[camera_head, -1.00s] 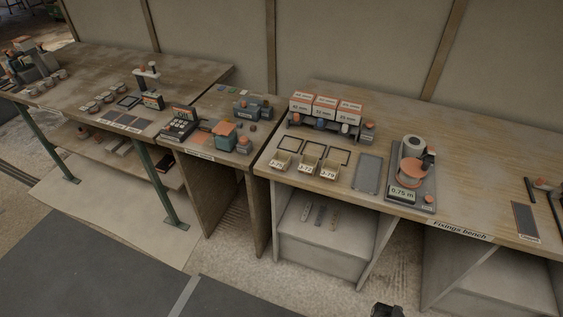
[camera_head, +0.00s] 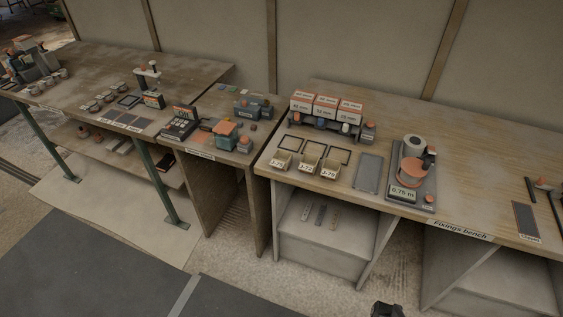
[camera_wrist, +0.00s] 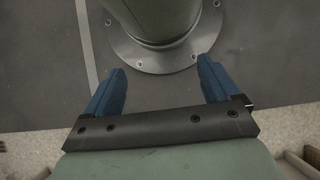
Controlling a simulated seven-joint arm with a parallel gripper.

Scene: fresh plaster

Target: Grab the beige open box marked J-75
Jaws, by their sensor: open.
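Three small beige open boxes stand in a row at the front edge of the fixings bench in the head view. The left box (camera_head: 281,159) has a label that seems to read J-75, but the print is too small to be sure. The middle box (camera_head: 307,164) seems to read J-72, and the right box (camera_head: 329,169) J-79. My gripper (camera_wrist: 161,66) shows in the wrist view with its two blue fingers apart and nothing between them. It is over the dark floor and my round base, away from the boxes. None of the boxes shows in the wrist view.
Behind the boxes lie black square frames (camera_head: 312,151) and a rack of white-and-orange cartons (camera_head: 325,106). A grey tray (camera_head: 368,170) and a device reading 0.75 m (camera_head: 404,194) stand to their right.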

